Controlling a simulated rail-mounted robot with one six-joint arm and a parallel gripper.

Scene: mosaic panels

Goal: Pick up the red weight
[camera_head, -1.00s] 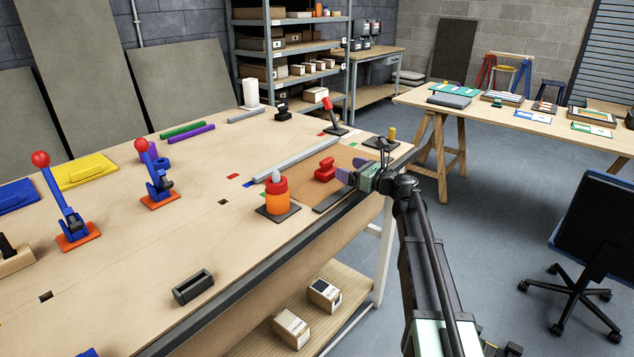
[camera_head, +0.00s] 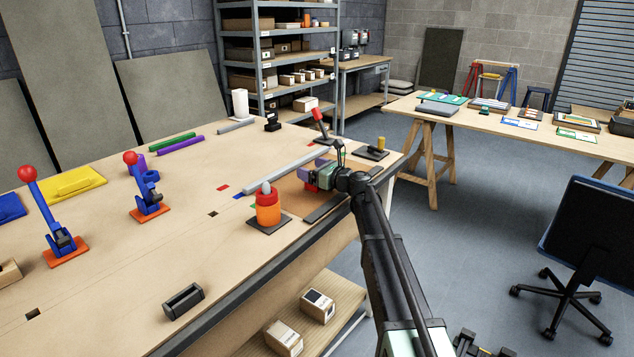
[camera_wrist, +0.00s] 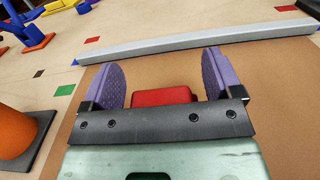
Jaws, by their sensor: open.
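The red weight (camera_head: 311,187) is on the brown mat of the workbench and is mostly hidden by my gripper in the head view. My gripper (camera_head: 313,169) is open at the weight, with its purple finger pads showing. In the wrist view, the red weight (camera_wrist: 162,96) lies between the two open purple fingers of my gripper (camera_wrist: 160,70), with gaps on both sides. Its lower part is hidden behind the dark gripper bar.
A grey bar (camera_head: 285,171) lies beyond the weight, also across the wrist view (camera_wrist: 190,42). An orange cylinder with a red top (camera_head: 268,207) stands to the left on a dark plate. A red-handled lever (camera_head: 319,125) stands behind.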

